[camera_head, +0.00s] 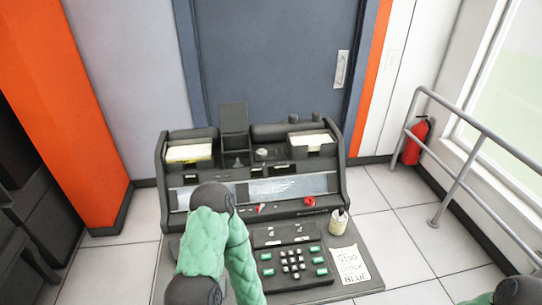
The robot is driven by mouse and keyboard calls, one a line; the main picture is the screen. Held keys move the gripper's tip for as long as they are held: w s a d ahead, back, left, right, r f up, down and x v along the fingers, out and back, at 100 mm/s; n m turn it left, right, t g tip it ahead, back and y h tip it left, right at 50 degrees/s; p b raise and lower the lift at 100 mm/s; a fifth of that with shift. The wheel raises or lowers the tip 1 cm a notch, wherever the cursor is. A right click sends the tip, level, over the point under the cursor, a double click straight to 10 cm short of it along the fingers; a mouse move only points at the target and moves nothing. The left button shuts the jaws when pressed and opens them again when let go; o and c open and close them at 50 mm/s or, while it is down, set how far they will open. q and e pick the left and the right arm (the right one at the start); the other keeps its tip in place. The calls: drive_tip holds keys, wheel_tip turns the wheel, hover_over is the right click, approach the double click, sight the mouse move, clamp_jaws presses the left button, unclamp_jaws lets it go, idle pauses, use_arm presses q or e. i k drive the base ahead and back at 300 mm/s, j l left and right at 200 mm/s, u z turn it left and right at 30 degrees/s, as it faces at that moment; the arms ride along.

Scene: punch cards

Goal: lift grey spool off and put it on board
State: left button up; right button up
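A punch-card machine (345,185) stands in front of me. A small grey round piece (262,154), which may be the grey spool, sits on its upper deck between two card trays. Two dark cylinders (293,118) stand at the back right of its top. I cannot tell which part is the board. My green padded arm crosses the machine's left front and hides part of it. Its gripper fingers do not show.
The left tray (188,153) and right tray (311,141) hold cards. A cup (339,222) and a handwritten note (349,266) are at the right of the keypad (292,262). A railing (470,160) and fire extinguisher (415,142) stand right; the floor between is clear.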

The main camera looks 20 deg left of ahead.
sight(263, 154)
drive_tip(key=i+l+z, duration=0.2)
drive_tip(key=l+z, duration=0.15)
drive_tip(key=i+l+z, duration=0.25)
drive_tip(key=z, duration=0.15)
drive_tip(key=i+l+z, duration=0.7)
drive_tip(key=i, duration=0.25)
drive_tip(key=i+j+u, duration=0.15)
drive_tip(key=i+u, duration=0.75)
drive_tip(key=i+l+u, duration=0.15)
drive_tip(key=i+u, duration=0.3)
drive_tip(key=i+j+u, duration=0.2)
drive_tip(key=i+u, duration=0.15)
drive_tip(key=i, duration=0.3)
drive_tip(key=i+u, duration=0.4)
drive_tip(key=i, duration=0.2)
drive_tip(key=i+l+u, duration=0.15)
drive_tip(key=i+u, duration=0.2)
drive_tip(key=i, duration=0.3)
drive_tip(key=i+j+u, duration=0.25)
drive_tip(key=i+u, duration=0.65)
drive_tip(key=i+l+u, duration=0.1)
drive_tip(key=i+u, duration=0.35)
drive_tip(key=i+l+u, duration=0.3)
drive_tip(key=i+u, duration=0.15)
drive_tip(key=i, duration=0.1)
